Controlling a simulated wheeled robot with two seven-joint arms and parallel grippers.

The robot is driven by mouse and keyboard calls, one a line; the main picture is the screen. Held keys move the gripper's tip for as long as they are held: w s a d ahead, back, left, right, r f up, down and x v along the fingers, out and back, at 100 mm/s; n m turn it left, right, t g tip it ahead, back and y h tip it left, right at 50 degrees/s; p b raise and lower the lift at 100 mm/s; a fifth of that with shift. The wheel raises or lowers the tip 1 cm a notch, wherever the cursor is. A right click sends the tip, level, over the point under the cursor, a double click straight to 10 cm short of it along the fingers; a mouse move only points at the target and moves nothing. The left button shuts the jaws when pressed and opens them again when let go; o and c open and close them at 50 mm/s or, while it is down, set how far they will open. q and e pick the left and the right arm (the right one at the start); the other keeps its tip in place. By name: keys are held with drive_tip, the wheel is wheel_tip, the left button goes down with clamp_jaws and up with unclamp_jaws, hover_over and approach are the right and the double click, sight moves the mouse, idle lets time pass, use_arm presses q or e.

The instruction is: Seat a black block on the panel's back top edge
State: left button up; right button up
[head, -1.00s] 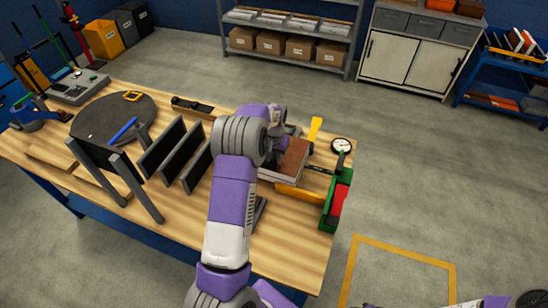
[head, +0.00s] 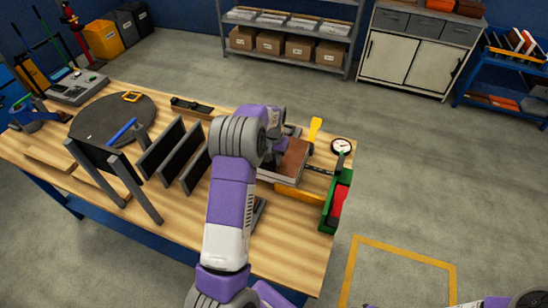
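The sandwich panel, with a brown top face and a pale side (head: 294,158), lies near the right end of the workbench. My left arm reaches over the bench from the bottom of the view. My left gripper (head: 277,157) is at the panel's left side, mostly hidden behind my own wrist. I cannot see its fingertips clearly, or whether it holds anything. A dark holder with small black pieces (head: 192,106) lies at the back of the bench. I cannot make out a black block on the panel's back edge. My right gripper is not visible; only part of my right arm shows at bottom right.
Upright black plates (head: 172,152) stand left of my arm. A round dark disc (head: 113,117) with a blue tool is farther left. A green bin with red contents (head: 338,203), a yellow bar (head: 300,194) and a dial gauge (head: 341,145) are near the right edge.

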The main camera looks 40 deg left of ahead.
use_arm(q)
drive_tip(key=o, duration=0.4)
drive_tip(key=shift+s+d+f+g, duration=0.2)
drive_tip(key=shift+s+f, duration=0.2)
drive_tip(key=shift+f, duration=0.15)
drive_tip(key=shift+s+d+f+g, duration=0.1)
drive_tip(key=shift+s+f+g, duration=0.1)
drive_tip(key=shift+s+f, duration=0.25)
drive_tip(key=shift+o, duration=0.2)
drive_tip(key=shift+a, duration=0.1)
drive_tip(key=r, duration=0.3)
drive_tip(key=shift+w+a+r, duration=0.25)
drive_tip(key=shift+w, duration=0.15)
drive_tip(key=shift+t, duration=0.3)
drive_tip(key=r, duration=0.3)
drive_tip(key=d+r, duration=0.1)
drive_tip(key=r, duration=0.1)
drive_tip(key=shift+w+r, duration=0.25)
drive_tip(key=shift+r, duration=0.05)
drive_tip(key=shift+a+r, duration=0.15)
drive_tip(key=shift+r, duration=0.05)
